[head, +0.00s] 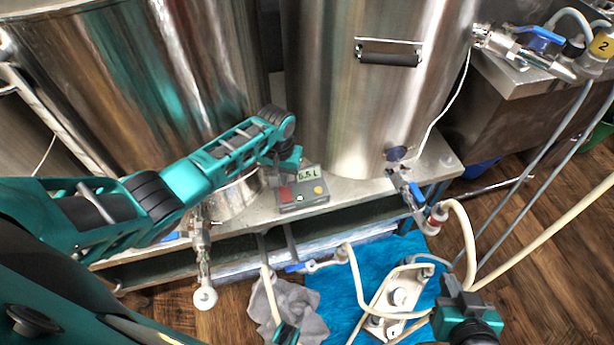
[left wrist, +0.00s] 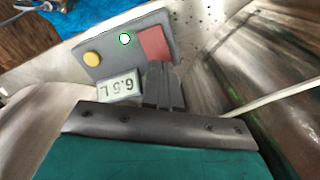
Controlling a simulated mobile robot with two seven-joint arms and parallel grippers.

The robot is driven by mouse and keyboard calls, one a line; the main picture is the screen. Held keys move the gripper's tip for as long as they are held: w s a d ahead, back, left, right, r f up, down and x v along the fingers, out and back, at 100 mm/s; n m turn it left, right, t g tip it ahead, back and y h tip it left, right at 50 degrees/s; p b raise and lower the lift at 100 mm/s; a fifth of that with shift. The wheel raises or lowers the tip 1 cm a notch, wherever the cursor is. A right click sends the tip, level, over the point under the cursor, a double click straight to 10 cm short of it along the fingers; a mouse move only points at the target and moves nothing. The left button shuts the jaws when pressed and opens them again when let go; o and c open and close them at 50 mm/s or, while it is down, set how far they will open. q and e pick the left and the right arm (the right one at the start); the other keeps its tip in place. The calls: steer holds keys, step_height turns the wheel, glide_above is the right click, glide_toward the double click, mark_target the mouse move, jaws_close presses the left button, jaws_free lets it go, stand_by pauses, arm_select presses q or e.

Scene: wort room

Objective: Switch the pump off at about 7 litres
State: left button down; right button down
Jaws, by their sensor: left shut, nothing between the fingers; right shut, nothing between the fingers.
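The pump control box (head: 303,197) sits on the steel bench edge in front of the two tanks.
Large steel tanks (head: 340,100) stand close behind the box. A valve (head: 408,190) with a hose is to its right, another valve (head: 202,255) to its left. A pump (head: 398,296) with hoses lies on a blue mat (head: 325,290), beside a grey cloth (head: 300,312).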

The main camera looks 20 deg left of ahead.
arm_select(q)
steer(key=shift+f, duration=0.1)
stand_by(0.3)
steer(key=shift+f+b, duration=0.75)
steer(key=shift+f, duration=0.15)
steer(key=shift+r+p, duration=0.35)
steer(key=shift+p, duration=0.05)
step_height(320, 180, up, 3)
steer(key=p, duration=0.3)
steer(key=shift+f, duration=0.1)
step_height(320, 180, up, 3)
steer(key=p, duration=0.3)
steer(key=shift+f, duration=0.2)
